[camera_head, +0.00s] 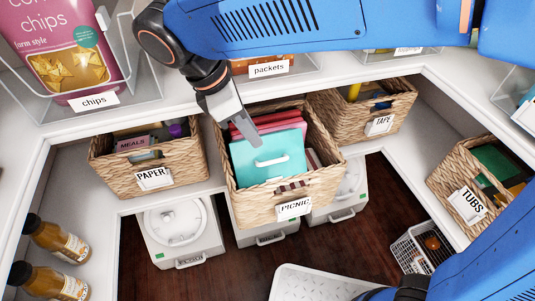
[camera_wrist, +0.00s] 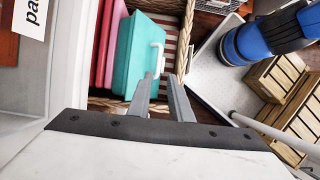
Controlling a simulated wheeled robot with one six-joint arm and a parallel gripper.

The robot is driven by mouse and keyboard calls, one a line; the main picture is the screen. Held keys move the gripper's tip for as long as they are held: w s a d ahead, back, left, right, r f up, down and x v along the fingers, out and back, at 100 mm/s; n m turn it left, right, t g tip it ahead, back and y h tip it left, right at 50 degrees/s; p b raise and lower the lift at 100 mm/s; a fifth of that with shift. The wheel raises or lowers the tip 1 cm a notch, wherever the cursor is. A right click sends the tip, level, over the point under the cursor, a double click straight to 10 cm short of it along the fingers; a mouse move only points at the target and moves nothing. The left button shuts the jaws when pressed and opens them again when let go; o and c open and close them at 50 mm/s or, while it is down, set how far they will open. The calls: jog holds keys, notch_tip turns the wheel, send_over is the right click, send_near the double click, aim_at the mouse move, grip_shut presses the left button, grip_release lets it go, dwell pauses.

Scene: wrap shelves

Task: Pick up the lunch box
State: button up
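The lunch box (camera_head: 268,158) is a turquoise case with a white handle (camera_head: 272,161). It stands in the wicker basket labelled PICNIC (camera_head: 260,205), in front of pink items. The lunch box also shows in the wrist view (camera_wrist: 134,50), with its white handle (camera_wrist: 157,58) facing right. My gripper (camera_head: 254,140) reaches down over the lunch box from above. In the wrist view my gripper (camera_wrist: 161,77) has its two fingers apart, with the handle showing just past and between the tips. Nothing is clearly held, and I cannot tell whether a finger touches the handle.
The upper shelf with the chips bin (camera_head: 92,100) and packets bin (camera_head: 270,68) lies close above the basket. Baskets labelled PAPER (camera_head: 185,178) and TAPE (camera_head: 375,128) stand on either side. White lidded containers (camera_head: 180,225) are below. A TUBS basket (camera_head: 450,190) is at right.

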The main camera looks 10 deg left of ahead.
send_near(269, 156)
jog(key=d+f, duration=0.1)
jog(key=f, duration=0.1)
jog(key=d+f, duration=0.1)
jog(key=d, duration=0.1)
jog(key=d+f, duration=0.1)
jog(key=f, duration=0.1)
jog(key=shift+s+d+f, duration=0.15)
jog(key=shift+s+f, duration=0.15)
jog(key=shift+s, duration=0.1)
grip_shut()
dwell(1.1)
